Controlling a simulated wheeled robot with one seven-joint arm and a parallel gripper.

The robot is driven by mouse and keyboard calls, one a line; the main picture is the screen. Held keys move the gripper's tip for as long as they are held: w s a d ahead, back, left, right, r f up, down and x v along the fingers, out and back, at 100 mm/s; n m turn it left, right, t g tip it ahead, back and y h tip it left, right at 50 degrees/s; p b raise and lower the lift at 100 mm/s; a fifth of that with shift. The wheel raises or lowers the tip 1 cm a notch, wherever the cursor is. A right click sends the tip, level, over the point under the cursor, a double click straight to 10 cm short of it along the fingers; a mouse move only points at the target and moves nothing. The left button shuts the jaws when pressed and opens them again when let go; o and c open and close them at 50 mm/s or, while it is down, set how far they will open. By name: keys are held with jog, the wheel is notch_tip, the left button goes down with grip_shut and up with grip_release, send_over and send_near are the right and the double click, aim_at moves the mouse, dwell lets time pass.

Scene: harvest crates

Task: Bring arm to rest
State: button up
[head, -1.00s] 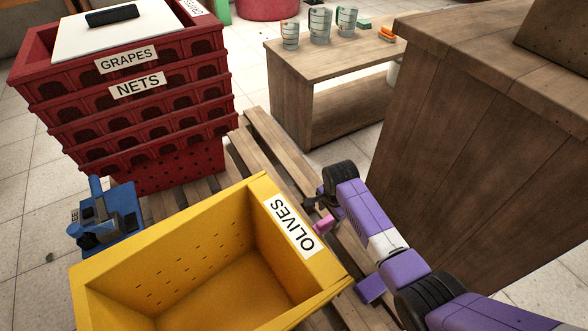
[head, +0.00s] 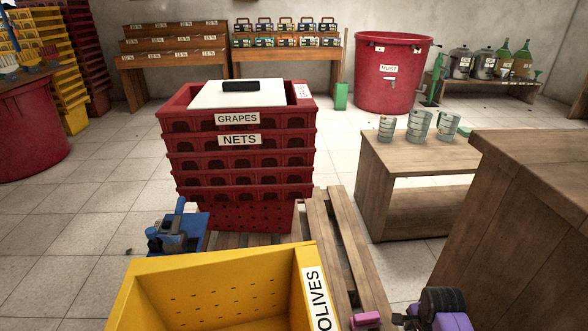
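My purple arm with a black joint shows at the bottom edge of the head view, right of the yellow OLIVES crate (head: 205,268). My gripper (head: 372,320) is partly seen there, with a pink part and a dark part beside the crate's right end. The bottom edge cuts off much of the arm, and I cannot tell how far apart the fingers are. I see nothing held. The visible inside of the yellow crate looks empty.
Stacked red crates (head: 240,190) labelled GRAPES and NETS stand behind the yellow crate on a wooden pallet (head: 345,245). A blue device (head: 178,232) sits at left. A wooden bench (head: 400,165) with metal cups and a large wooden block (head: 535,210) stand at right. Tiled floor is open at left.

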jog(key=w+r+n+t, duration=0.5)
jog(key=w+r+t, duration=0.15)
jog(key=w, duration=0.25)
jog(key=s+a+r+n+t, duration=0.45)
jog(key=s+a+r, duration=0.2)
jog(key=a, duration=0.25)
jog(key=s+a+r+n+t, duration=0.1)
jog(key=s+a+r+n, duration=0.3)
jog(key=s, duration=0.9)
jog(key=s+a+r+n+y, duration=0.1)
jog(key=s+r, duration=0.6)
jog(key=s, duration=0.6)
jog(key=s+a+r+n+t, duration=0.1)
jog(key=s+a+r+n, duration=0.3)
jog(key=s, duration=0.9)
notch_tip(320, 180, up, 35)
jog(key=d+m+p, duration=0.1)
jog(key=p, duration=3.2)
jog(key=shift+d+p, duration=0.35)
jog(key=shift+p, duration=0.05)
jog(key=shift+f, duration=0.15)
